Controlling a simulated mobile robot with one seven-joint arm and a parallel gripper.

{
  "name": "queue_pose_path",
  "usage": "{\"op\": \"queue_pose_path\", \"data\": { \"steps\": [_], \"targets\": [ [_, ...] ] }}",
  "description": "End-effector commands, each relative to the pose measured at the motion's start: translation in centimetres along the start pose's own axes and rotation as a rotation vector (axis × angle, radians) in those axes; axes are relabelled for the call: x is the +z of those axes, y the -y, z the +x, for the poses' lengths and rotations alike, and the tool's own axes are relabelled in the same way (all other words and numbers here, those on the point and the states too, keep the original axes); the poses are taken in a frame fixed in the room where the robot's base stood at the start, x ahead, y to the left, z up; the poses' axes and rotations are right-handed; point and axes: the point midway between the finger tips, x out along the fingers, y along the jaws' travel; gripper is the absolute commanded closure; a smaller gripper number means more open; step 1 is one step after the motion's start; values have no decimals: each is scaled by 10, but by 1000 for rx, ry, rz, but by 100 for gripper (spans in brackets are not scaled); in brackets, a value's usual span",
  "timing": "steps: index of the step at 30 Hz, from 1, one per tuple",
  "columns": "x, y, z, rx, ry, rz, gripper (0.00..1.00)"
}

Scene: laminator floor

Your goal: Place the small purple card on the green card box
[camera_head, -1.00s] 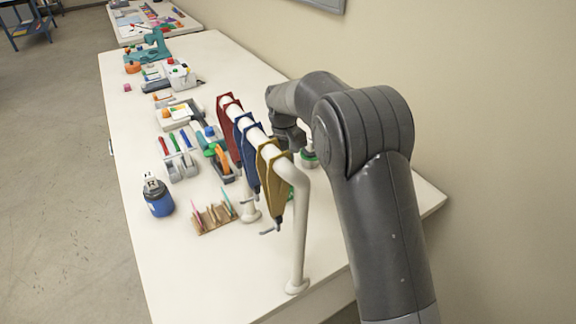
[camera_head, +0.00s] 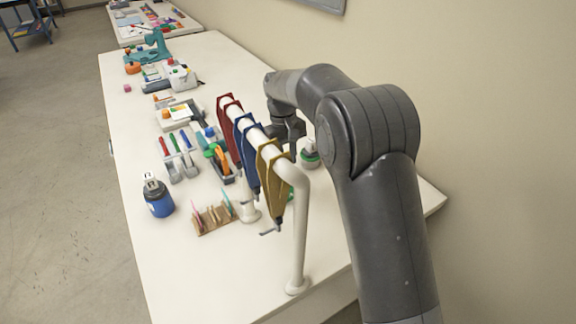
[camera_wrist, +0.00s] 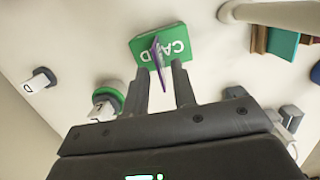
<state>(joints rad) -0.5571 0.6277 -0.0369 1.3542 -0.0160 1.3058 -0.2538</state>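The green card box (camera_wrist: 178,41), lettered "CARD", lies beyond my fingertips in the wrist view. The small purple card (camera_wrist: 158,62) shows nearly edge-on as a thin strip, between my fingers and in front of the box face. Its far end overlaps the box; whether it touches the box is not clear. My gripper (camera_wrist: 161,72) is open, its two fingers on either side of the card with a visible gap on each side.
A white rail rack (camera_head: 300,240) with red, blue and yellow hanging pieces stands close left of my arm. A green-ringed round item (camera_head: 310,157) stands near the wall side. The near left tabletop is clear.

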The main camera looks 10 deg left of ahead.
Motion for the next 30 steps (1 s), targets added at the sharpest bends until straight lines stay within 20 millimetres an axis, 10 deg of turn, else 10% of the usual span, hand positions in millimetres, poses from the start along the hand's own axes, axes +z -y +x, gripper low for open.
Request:
{"op": "queue_pose_path", "data": {
  "steps": [9,23,30],
  "targets": [
    [0,0,-67,2,-3,0,76],
    [2,-2,-89,1,-4,4,76],
    [54,-26,-120,7,-73,90,76]
  ]
}}
